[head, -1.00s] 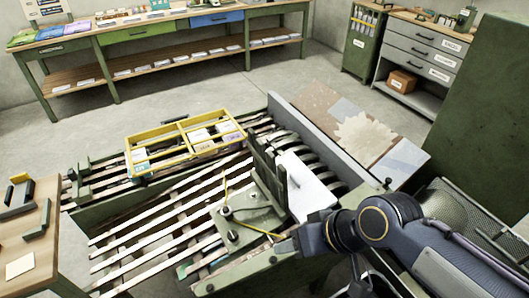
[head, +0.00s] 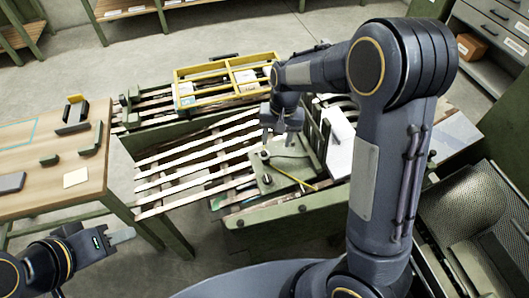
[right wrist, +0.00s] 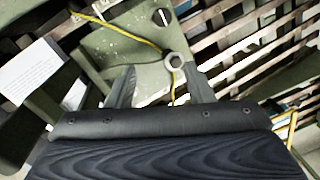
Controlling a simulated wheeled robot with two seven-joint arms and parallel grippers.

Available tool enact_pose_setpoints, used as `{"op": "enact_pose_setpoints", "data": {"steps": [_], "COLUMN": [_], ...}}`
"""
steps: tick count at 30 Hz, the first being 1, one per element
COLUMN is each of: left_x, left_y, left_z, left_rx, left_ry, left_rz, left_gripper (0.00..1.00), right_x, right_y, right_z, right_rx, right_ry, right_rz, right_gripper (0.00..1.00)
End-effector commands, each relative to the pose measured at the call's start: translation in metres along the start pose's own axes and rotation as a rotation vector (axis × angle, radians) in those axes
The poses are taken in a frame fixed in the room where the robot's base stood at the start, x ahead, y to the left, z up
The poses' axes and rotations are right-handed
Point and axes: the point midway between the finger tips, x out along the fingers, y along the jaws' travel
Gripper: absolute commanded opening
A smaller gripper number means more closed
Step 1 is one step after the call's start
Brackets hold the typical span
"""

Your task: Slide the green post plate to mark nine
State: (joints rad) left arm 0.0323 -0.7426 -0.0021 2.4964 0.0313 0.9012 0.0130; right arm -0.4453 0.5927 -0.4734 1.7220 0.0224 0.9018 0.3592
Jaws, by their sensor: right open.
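The green post plate (head: 290,168) lies over the slatted bed in the head view, with dark round knobs on it and a yellow cord across it. It fills the upper middle of the right wrist view (right wrist: 118,42), where a pale hex-shaped knob (right wrist: 176,62) stands near my fingertips. My right gripper (head: 281,138) is open and points down above the plate's far part. Its two fingers (right wrist: 160,88) are apart, with no thing clearly held between them. My left gripper (head: 122,236) is at the lower left, away from the plate. I cannot read any mark numbers.
A yellow divided tray (head: 222,92) sits on the slats behind the plate. A white sheet (head: 340,145) stands right of it. A wooden table (head: 40,195) with small dark blocks is at the left. My right arm hides much of the right side.

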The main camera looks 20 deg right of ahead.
Motion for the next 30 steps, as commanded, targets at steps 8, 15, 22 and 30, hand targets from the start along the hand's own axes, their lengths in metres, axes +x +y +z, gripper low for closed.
{"op": "enact_pose_setpoints", "data": {"steps": [8,15,22,30], "left_x": [-0.005,-0.007,-0.01,-0.012], "left_y": [0.003,0.003,0.004,0.005], "left_z": [-0.003,-0.003,-0.005,-0.006], "left_rx": [0.0,0.0,0.0,0.0], "left_ry": [0.0,0.0,0.0,0.0], "left_rz": [0.0,0.0,0.0,0.0], "left_gripper": [0.36,0.36,0.36,0.36], "right_x": [0.064,0.084,0.119,0.146], "right_y": [-0.035,-0.037,-0.027,-0.019], "right_z": [-0.034,-0.039,-0.04,-0.042], "right_rx": [-0.035,-0.043,-0.042,-0.042], "right_ry": [0.036,0.048,0.045,0.047], "right_rz": [0.233,0.271,0.27,0.267], "right_gripper": [0.48,0.48,0.48,0.48]}}
